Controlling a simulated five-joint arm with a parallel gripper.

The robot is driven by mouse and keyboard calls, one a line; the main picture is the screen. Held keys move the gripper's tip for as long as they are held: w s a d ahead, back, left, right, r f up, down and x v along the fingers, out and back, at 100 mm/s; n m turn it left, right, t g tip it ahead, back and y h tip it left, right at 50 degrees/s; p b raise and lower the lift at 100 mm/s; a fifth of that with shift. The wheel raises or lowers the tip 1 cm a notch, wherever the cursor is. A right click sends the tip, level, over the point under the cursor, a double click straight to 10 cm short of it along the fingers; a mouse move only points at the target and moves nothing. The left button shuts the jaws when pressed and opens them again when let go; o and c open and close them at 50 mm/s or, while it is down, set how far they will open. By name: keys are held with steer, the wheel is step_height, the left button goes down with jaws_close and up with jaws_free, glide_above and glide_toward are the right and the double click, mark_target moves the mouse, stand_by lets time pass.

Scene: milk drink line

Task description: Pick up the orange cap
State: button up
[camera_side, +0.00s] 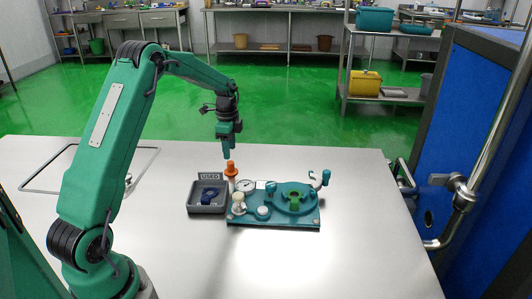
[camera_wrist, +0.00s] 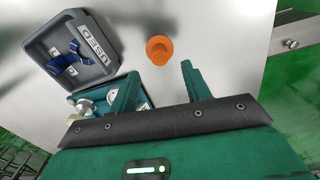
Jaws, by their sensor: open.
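The orange cap (camera_side: 231,168) sits upright on top of a pale stand or bottle, just behind the teal plate in the side view. In the wrist view the orange cap (camera_wrist: 159,50) lies beyond my fingertips, roughly between their lines. My gripper (camera_side: 227,155) hangs pointing down just above the cap, and appears close to it. In the wrist view my gripper (camera_wrist: 158,80) has its two green fingers spread apart with nothing between them. The pale support under the cap is mostly hidden in the wrist view.
A grey tray marked USED (camera_side: 207,209) holds a dark blue item, left of the cap. A teal fixture plate (camera_side: 290,219) with a gauge, knobs, a green ring part and an upright handle stands in front and to the right. The steel table (camera_side: 350,185) is clear farther right.

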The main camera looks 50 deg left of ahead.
mark_target(230, 162)
steer(key=shift+f, duration=0.75)
steer(key=shift+f, duration=0.1)
steer(key=shift+f, duration=2.5)
steer(key=shift+c, duration=0.5)
jaws_close()
